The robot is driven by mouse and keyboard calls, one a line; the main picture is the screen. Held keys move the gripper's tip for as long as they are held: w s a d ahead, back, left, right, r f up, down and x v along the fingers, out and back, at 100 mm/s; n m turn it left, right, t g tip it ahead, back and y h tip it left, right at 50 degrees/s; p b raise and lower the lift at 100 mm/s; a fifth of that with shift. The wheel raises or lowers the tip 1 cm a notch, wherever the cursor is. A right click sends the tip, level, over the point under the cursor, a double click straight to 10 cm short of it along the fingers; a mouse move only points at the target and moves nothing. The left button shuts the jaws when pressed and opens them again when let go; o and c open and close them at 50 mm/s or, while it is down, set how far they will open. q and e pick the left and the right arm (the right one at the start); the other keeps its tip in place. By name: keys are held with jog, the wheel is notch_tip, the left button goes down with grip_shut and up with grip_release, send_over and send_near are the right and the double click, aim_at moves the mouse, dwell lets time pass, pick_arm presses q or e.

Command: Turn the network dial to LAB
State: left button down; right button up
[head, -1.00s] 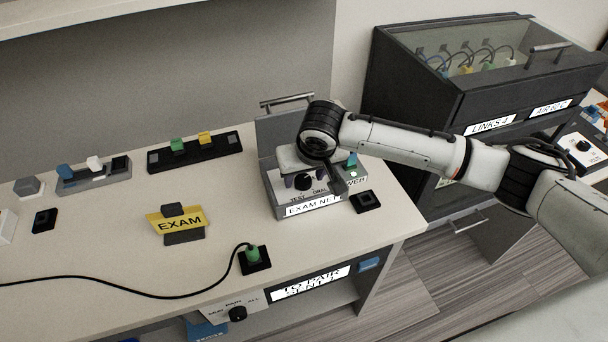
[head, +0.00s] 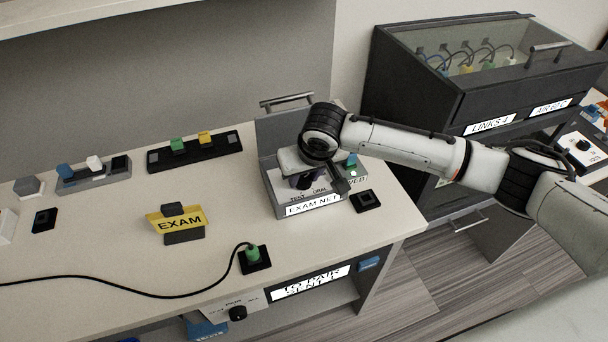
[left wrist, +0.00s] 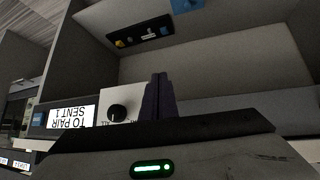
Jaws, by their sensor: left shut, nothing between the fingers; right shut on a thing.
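The grey network box (head: 313,208) stands at the back right of the counter, with a sign starting EXAM NE. Its white top face shows the words TEST and ORAL; no LAB mark shows. My right gripper (head: 304,183) reaches in from above and is shut on the network dial, which its fingers and wrist mostly hide. I cannot read the dial's pointer. My left gripper (left wrist: 158,95) shows only in the left wrist view, shut and empty, near a white panel with another black dial (left wrist: 118,112).
A black socket (head: 366,200) lies right of the box. A yellow EXAM sign (head: 178,222) and a green plug (head: 253,254) with a black cable are on the counter. The counter between sign and box is clear. A dark glass-topped cabinet (head: 450,100) stands at the right.

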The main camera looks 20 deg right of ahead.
jog(key=n, duration=0.2)
jog(key=n+y, duration=0.1)
jog(key=n, duration=0.1)
jog(key=n+y, duration=0.1)
jog(key=n, duration=0.1)
jog(key=shift+w+d+g, duration=0.1)
jog(key=shift+d+g, duration=0.15)
jog(key=shift+g, duration=0.05)
jog(key=n+y, duration=0.1)
jog(key=n, duration=0.1)
jog(key=n+g, duration=0.1)
jog(key=n, duration=0.2)
jog(key=shift+w+d+n+g+y, duration=0.1)
jog(key=shift+w+n+g+y, duration=0.05)
jog(key=shift+n+g+y, duration=0.2)
jog(key=o, duration=1)
jog(key=shift+o, duration=0.2)
jog(key=v, duration=1)
jog(key=shift+r+b, duration=0.2)
jog(key=shift+b, duration=0.1)
jog(key=shift+d, duration=0.1)
